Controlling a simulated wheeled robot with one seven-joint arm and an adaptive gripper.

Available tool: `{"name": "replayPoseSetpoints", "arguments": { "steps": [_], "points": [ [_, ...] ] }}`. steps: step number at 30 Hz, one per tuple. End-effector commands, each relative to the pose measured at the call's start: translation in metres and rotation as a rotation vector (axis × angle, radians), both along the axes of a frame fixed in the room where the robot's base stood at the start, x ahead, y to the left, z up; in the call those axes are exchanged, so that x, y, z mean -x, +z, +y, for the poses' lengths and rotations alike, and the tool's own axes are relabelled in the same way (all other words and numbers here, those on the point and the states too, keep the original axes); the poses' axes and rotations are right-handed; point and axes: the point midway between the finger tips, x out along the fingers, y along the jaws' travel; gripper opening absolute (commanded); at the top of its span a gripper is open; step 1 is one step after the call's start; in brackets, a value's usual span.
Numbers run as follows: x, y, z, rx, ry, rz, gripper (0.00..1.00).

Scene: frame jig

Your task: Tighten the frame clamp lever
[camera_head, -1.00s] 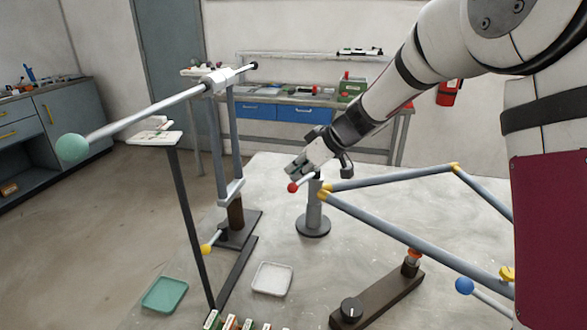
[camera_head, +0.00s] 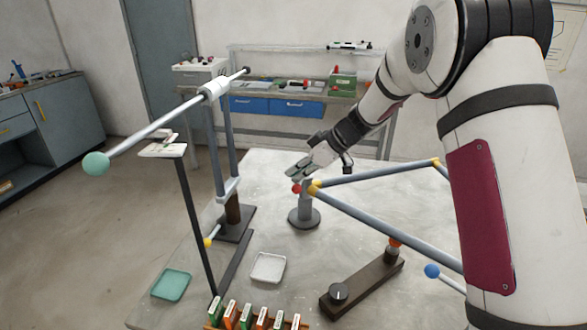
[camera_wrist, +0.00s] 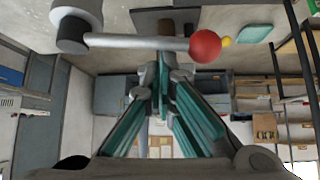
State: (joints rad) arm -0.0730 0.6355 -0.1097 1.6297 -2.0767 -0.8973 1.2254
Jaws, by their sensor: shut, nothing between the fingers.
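The clamp lever is a short rod with a red ball (camera_head: 297,188) at its end, on top of a grey post (camera_head: 303,213) with a round dark base. In the wrist view the lever (camera_wrist: 135,42) runs right from the post to the red ball (camera_wrist: 205,46). The grey tube frame (camera_head: 385,230) with yellow corners meets the post's right side. My gripper (camera_head: 298,171) is shut and empty just above and behind the ball in the head view. In the wrist view its fingertips (camera_wrist: 166,80) show just below the lever; contact cannot be told.
A green tray (camera_head: 172,285), a white tray (camera_head: 268,268) and a rack of coloured blocks (camera_head: 258,318) lie in front.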

Motion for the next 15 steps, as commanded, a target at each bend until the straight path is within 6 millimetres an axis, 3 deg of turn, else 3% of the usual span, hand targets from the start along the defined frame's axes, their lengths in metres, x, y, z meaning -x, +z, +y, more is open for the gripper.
{"name": "replayPoseSetpoints", "arguments": {
  "steps": [10,15],
  "points": [
    [0.000,-0.001,-0.002,0.003,-0.002,0.002,0.00],
    [0.003,0.011,-0.011,0.001,-0.004,0.000,0.00]
  ]
}}
